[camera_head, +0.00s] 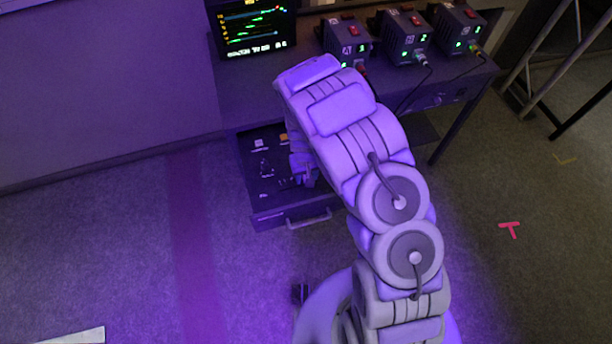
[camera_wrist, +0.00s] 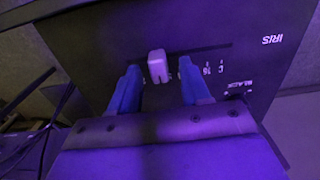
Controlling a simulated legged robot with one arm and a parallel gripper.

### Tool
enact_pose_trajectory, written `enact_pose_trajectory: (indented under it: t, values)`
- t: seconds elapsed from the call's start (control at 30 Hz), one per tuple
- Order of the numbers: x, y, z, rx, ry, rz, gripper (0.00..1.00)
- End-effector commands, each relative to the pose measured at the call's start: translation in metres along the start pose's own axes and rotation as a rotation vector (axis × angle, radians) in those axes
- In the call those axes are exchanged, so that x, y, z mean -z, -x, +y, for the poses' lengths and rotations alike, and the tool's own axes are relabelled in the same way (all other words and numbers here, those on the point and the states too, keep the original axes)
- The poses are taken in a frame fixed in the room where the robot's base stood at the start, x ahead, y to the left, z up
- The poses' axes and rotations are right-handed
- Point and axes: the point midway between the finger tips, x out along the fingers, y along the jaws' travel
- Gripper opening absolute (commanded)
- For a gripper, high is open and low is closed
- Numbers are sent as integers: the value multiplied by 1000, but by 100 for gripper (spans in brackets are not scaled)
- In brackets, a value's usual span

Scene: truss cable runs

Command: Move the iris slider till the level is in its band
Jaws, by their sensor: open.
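The iris slider (camera_wrist: 157,66) is a pale knob in a dark slot on a black panel (camera_wrist: 225,25) lettered IRIS, with scale marks to the right of the knob. My gripper (camera_wrist: 160,80) is open, with one blue-lit finger on each side of the knob. There is a gap on both sides, a little wider on the right, and I see no contact. In the head view my gripper (camera_head: 303,172) reaches down into an open drawer (camera_head: 268,214) and my arm hides part of it. A monitor (camera_head: 252,24) shows coloured traces; its level and band are too small to read.
Several dark boxes with red switches and green lights, such as this left one (camera_head: 345,36), stand on the desk (camera_head: 290,70), with cables. Truss legs (camera_head: 545,90) stand at the right.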

Motion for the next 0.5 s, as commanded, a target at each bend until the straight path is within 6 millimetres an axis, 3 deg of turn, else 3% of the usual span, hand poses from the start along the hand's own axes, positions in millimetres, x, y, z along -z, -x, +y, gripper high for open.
enact_pose_trajectory:
  t: [0.5]
  values:
    - [2, 114, 0, -1, 1, 4, 47]
